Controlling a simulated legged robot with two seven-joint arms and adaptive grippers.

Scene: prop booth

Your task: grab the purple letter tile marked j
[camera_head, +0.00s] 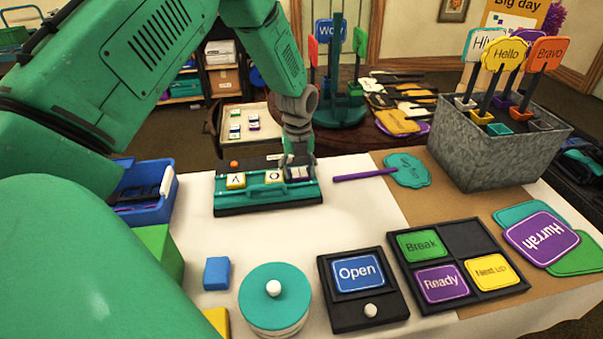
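My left gripper (299,160) is pointed down at the right end of a teal and black tile holder (267,192) on the white-topped table. A tile with purple edges (300,173) is right under its fingertips; its letter is not readable. Whether the fingers are closed on it cannot be told at this size. Two yellow-edged tiles stand in the holder to the left: one marked A (236,181) and one marked O (273,178). No letter J can be read anywhere. My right gripper is not in view.
A teal round box (274,300), an "Open" sign (358,274) and a black sign tray (472,240) stand in front. A blue bin (147,200) is left of the holder. A teal paddle sign (407,171) lies right. White tabletop is clear between holder and front items.

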